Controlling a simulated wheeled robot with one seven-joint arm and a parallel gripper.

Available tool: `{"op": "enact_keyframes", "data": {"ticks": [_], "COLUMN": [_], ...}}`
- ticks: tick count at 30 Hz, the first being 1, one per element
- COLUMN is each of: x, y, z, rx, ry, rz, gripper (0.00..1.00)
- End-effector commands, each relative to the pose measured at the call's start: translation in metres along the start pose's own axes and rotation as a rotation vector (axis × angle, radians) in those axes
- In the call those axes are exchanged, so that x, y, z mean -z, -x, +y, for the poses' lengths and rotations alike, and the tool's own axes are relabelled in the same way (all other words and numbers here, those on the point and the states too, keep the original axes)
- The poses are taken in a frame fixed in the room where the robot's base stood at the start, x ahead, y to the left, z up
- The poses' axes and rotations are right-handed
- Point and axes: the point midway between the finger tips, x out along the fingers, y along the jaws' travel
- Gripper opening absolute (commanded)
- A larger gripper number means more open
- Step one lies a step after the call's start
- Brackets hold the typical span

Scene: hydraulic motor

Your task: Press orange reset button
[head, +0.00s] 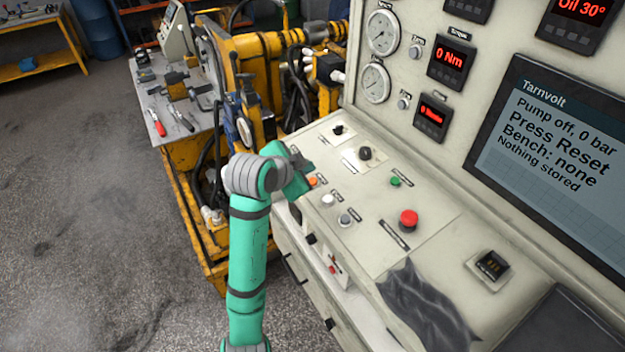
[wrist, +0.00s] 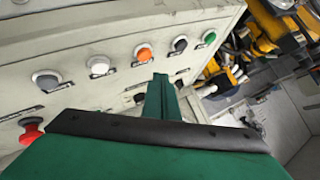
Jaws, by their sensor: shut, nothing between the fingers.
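My green gripper (head: 301,166) is over the panel's left part, close to the orange button. In the wrist view its shut, empty fingers (wrist: 158,80) end just below and right of the button in the picture. A gap seems to separate them, but I cannot tell its depth. The screen (head: 555,160) reads "Pump off, 0 bar" and "Press Reset".
A white button (head: 328,200), a grey button (head: 346,219), a green button (head: 395,181) and a red mushroom button (head: 408,220) are nearby. Dark knobs (head: 365,153) sit behind. A dark cloth (head: 425,305) lies at the panel's front. Yellow machinery (head: 265,55) stands at the back left.

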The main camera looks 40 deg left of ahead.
Motion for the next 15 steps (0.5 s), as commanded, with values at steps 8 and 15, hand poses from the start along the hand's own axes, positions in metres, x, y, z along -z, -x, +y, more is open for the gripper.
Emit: {"op": "enact_keyframes", "data": {"ticks": [8, 15], "x": [-0.004, -0.008], "y": [-0.015, -0.015], "z": [0.013, 0.011], "rx": [-0.005, 0.000], "ry": [-0.006, -0.002], "rz": [0.006, 0.002], "gripper": [0.00, 0.00]}}
